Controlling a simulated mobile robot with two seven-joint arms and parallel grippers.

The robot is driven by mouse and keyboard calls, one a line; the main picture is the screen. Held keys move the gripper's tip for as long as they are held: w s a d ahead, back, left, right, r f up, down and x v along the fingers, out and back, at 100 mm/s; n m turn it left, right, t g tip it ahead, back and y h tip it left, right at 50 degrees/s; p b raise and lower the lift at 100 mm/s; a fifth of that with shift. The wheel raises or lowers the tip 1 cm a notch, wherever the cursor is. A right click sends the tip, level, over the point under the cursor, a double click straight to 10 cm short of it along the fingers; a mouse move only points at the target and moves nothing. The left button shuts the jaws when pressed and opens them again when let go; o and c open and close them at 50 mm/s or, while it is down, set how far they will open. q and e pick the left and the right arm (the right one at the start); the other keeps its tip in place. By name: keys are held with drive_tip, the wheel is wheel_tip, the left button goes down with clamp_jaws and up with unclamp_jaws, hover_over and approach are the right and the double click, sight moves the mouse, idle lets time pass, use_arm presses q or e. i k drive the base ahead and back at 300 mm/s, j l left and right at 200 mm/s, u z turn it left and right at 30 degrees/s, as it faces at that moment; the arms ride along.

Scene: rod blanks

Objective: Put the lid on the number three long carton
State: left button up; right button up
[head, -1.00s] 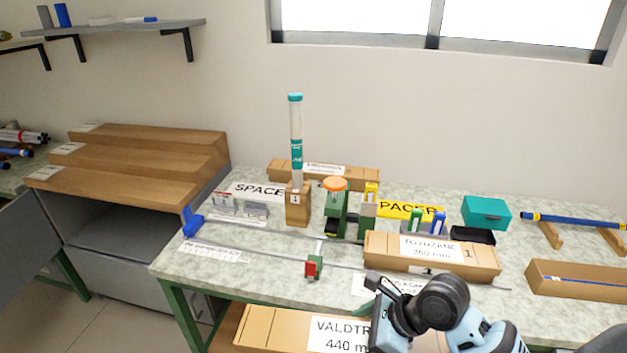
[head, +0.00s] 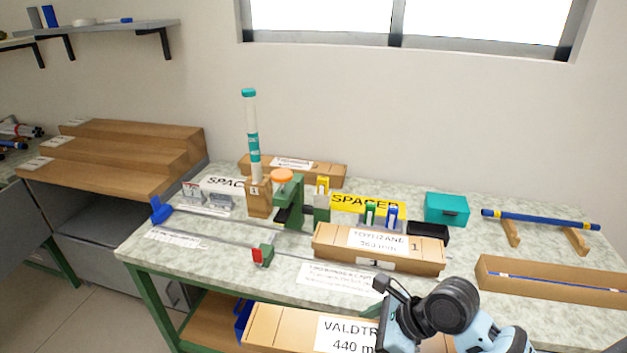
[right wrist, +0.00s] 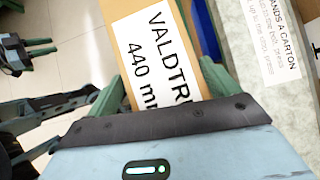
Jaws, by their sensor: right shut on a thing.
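A long brown carton piece with a white VALDTR… 440 mm label (head: 290,327) is at the bottom of the head view, in front of the bench edge. It also shows in the right wrist view (right wrist: 125,12). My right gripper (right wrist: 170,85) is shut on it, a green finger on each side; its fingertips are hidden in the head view. An open long carton (head: 550,291) with a blue rod in it lies at the bench's right; I see no number on it. What looks like my left gripper (right wrist: 40,47) is small at the wrist view's left edge, its opening unclear.
A carton labelled 1, 360 mm (head: 330,250), stands mid-bench. Behind it are a green press (head: 290,205), a teal box (head: 447,208) and a black tray (head: 428,232). A blue rod (head: 540,219) rests on wooden stands. A clear tube (head: 252,135) stands upright in a wooden block.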

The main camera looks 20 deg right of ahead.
sight(538, 289)
drive_tip(key=k+l, duration=0.2)
drive_tip(key=l, duration=0.2)
drive_tip(key=k+l, duration=0.2)
drive_tip(key=l, duration=0.15)
drive_tip(key=k+l, duration=0.25)
drive_tip(key=l, duration=0.15)
drive_tip(key=k+l, duration=0.2)
drive_tip(key=l, duration=0.2)
drive_tip(key=k+l, duration=0.2)
drive_tip(key=l, duration=0.2)
drive_tip(key=i+l, duration=0.35)
drive_tip(key=i, duration=0.05)
